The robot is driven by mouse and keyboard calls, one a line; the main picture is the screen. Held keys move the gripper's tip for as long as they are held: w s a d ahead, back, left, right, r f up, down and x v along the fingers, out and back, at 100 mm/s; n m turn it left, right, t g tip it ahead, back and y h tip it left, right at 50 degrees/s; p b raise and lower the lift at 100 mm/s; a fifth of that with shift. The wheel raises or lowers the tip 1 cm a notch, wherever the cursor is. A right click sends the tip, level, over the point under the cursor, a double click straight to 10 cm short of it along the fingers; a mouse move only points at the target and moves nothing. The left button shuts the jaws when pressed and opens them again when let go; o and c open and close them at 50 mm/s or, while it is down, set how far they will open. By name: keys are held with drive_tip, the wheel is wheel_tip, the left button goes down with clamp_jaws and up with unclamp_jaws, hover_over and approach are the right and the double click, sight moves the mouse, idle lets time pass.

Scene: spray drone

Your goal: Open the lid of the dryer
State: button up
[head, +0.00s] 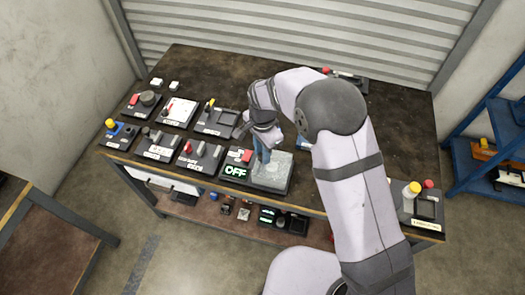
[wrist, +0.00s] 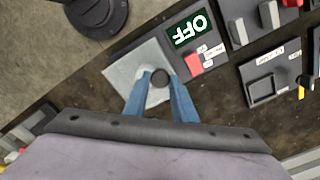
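The device that I take to be the dryer is at the front edge of the table. It has a grey, square, flat lid (head: 274,174), which also shows in the wrist view (wrist: 122,76) and looks closed. Beside it are a display reading OFF (head: 236,171) and a red switch (wrist: 193,63). My gripper (head: 263,155) reaches down over the lid. In the wrist view its two blue fingers (wrist: 159,82) stand on either side of a small dark round knob (wrist: 160,77) on the lid. I cannot tell whether they press on it.
Several other panels with switches and knobs stand left of the dryer on the table (head: 190,68). My arm hides the table's right middle. The back left of the table is mostly clear.

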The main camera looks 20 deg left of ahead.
clamp_jaws()
drive_tip(key=d, duration=1)
drive_tip(key=shift+d, duration=0.3)
drive_tip(key=o, duration=0.8)
unclamp_jaws()
wheel_tip(320, 180, up, 7)
drive_tip(key=b, duration=0.2)
drive_tip(key=shift+r, duration=0.2)
drive_tip(key=shift+n, duration=0.3)
